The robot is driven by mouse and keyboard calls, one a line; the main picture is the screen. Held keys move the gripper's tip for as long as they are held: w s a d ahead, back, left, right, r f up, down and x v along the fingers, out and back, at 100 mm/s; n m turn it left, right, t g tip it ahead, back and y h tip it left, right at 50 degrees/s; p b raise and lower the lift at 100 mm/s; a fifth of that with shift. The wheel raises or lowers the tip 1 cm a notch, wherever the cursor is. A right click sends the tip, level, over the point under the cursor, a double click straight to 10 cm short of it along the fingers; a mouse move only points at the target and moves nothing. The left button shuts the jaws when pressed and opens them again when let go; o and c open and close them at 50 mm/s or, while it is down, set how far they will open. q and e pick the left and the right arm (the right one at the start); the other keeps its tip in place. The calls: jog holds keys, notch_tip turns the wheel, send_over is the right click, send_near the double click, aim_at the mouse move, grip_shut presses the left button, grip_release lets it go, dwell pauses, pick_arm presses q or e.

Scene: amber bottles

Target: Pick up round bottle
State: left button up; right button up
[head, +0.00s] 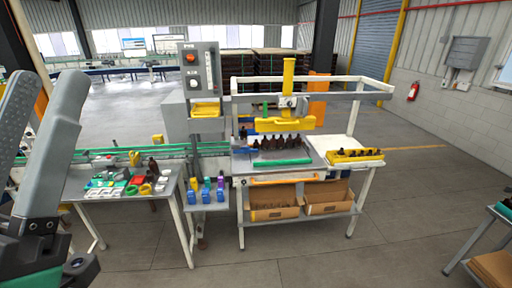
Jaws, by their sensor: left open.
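A dark amber bottle (153,168) stands upright at the back right of the left table. A row of several dark amber bottles (279,142) stands on the middle workbench, under a yellow bar. More dark bottles (357,153) sit low in a yellow tray on the right side table. At this size I cannot tell which bottle is the round one. My left gripper (47,90) is large and close at the left edge, its grey fingers apart, with nothing seen between them. It is well away from every bottle. My right gripper is not in view.
The left table (160,205) holds small green, red, white and yellow parts. A grey control post (201,70) stands between it and the middle bench, whose white frame (385,88) surrounds the bottles. Cardboard boxes (270,214) sit on its lower shelf. The floor in front is clear.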

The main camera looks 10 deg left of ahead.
pick_arm(q)
jog(key=shift+o, duration=0.2)
dwell(0.3)
jog(key=o, duration=0.8)
jog(key=shift+c, duration=0.2)
